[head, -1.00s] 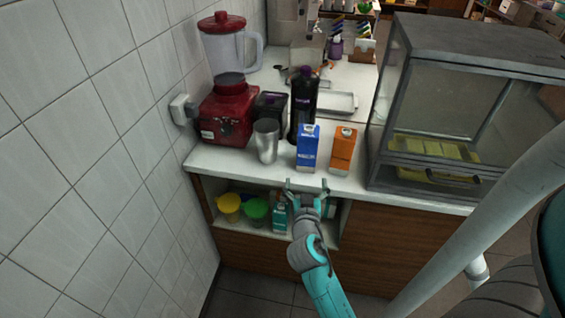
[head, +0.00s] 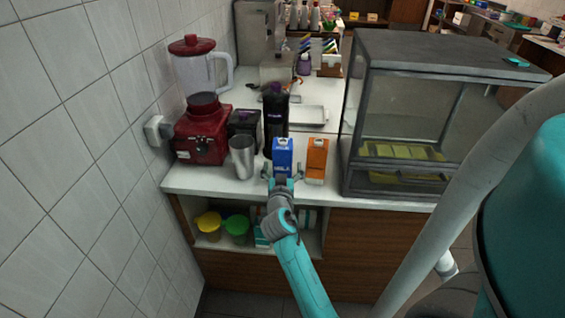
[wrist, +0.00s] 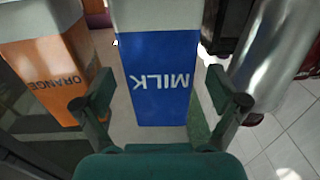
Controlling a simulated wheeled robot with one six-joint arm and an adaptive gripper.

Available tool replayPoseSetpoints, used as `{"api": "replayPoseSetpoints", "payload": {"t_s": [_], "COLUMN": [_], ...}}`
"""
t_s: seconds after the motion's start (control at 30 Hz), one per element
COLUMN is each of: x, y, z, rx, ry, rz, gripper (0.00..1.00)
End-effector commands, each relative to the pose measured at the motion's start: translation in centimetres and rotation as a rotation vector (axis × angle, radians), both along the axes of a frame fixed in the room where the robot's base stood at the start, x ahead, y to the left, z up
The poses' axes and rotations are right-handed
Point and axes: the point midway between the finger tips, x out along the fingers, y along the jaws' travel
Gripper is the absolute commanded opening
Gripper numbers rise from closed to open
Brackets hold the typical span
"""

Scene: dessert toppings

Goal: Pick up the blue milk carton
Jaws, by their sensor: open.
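The blue milk carton (head: 283,154) stands upright on the white counter, with a white top and the word MILK on its side. In the wrist view the milk carton (wrist: 156,80) appears upside down and lies between the two fingers. My gripper (head: 281,180) is open in front of the carton's lower part; in the wrist view its fingers (wrist: 168,92) reach to either side of the carton, with gaps visible. The gripper hides the bottom of the carton in the head view.
An orange carton (head: 317,160) stands close on the right, and a metal cup (head: 242,157) on the left. A dark bottle (head: 275,115) stands behind. A glass display case (head: 400,125) is further right, a red blender (head: 200,135) further left. The counter (head: 205,182) has bare room at its front left.

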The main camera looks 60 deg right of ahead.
Motion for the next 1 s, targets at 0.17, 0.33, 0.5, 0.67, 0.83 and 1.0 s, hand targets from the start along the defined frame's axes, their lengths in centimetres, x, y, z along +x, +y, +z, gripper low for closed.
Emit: {"api": "replayPoseSetpoints", "payload": {"t_s": [0.17, 0.33, 0.5, 0.67, 0.83, 1.0], "x": [1.1, 1.4, 1.4, 1.4, 1.4, 1.4], "y": [-2.1, -2.7, -2.7, -2.7, -2.7, -2.7], "z": [-0.1, -0.2, -0.2, -0.2, -0.2, -0.1], "rx": [0.001, 0.001, 0.001, 0.001, 0.001, 0.000], "ry": [-0.002, 0.000, 0.000, 0.000, 0.000, -0.001], "rz": [-0.001, 0.000, 0.000, 0.000, 0.000, 0.000], "gripper": [0.96, 0.96, 0.96, 0.56, 0.15, 0.15]}}
